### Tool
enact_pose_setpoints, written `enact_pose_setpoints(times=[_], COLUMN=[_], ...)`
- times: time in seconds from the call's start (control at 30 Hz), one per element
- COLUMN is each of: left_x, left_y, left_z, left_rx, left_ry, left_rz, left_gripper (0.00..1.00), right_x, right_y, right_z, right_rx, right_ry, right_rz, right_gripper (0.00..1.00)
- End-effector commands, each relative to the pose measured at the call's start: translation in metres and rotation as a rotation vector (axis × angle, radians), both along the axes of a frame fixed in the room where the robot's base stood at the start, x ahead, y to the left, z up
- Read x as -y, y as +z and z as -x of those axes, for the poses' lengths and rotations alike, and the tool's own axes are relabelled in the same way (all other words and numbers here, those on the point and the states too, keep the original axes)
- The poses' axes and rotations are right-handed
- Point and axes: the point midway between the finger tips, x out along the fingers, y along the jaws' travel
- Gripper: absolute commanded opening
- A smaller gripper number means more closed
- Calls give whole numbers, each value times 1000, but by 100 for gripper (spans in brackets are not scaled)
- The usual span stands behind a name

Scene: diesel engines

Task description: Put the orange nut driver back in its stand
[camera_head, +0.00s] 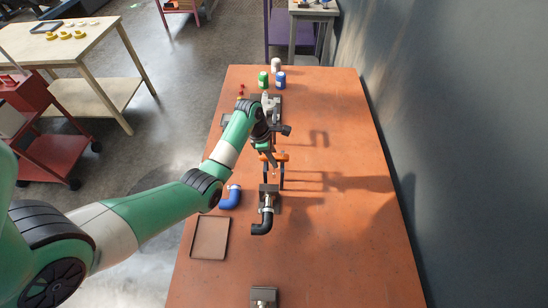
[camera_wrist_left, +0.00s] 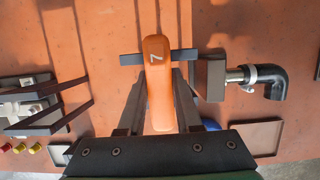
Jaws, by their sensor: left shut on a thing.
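The orange nut driver (camera_wrist_left: 158,85), with a 7 on its handle, is between the fingers of my left gripper (camera_wrist_left: 160,78) in the left wrist view. My left gripper (camera_head: 274,168) also shows in the head view, shut on the handle above the middle of the table. Its shaft and tip are mostly hidden in the left wrist view. I cannot tell for sure which fixture is the stand; a dark bracket (camera_wrist_left: 40,120) shows at the left of the left wrist view. My right gripper is not in view.
A dark block with a black pipe elbow (camera_head: 262,224) stands just in front of the gripper. A blue elbow (camera_head: 231,198) and a brown tray (camera_head: 210,238) lie to the left. Green (camera_head: 263,80) and blue (camera_head: 280,80) containers stand at the far end. The table's right side is clear.

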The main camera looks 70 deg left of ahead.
Motion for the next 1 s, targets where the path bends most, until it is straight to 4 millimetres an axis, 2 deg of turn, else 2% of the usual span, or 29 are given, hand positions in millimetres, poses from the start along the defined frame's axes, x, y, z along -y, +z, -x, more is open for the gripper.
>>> enact_pose_setpoints(times=[0.43,0.47,0.6,0.63,0.83,0.97,1.0], left_x=[0,0,0,0,0,0,0], left_y=[-4,-4,-4,-4,-4,-4,-4], left_z=[0,0,0,0,0,0,0], left_rx=[0,0,0,0,0,0,0], left_ry=[0,0,0,0,0,0,0], left_rz=[0,0,0,0,0,0,0], left_gripper=[0,39,64,68,68,90,90], right_x=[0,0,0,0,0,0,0], right_y=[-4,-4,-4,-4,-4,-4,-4], right_z=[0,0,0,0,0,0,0], right_rx=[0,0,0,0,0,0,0], right_ry=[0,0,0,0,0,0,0], right_rz=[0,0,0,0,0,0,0], right_gripper=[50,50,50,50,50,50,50])
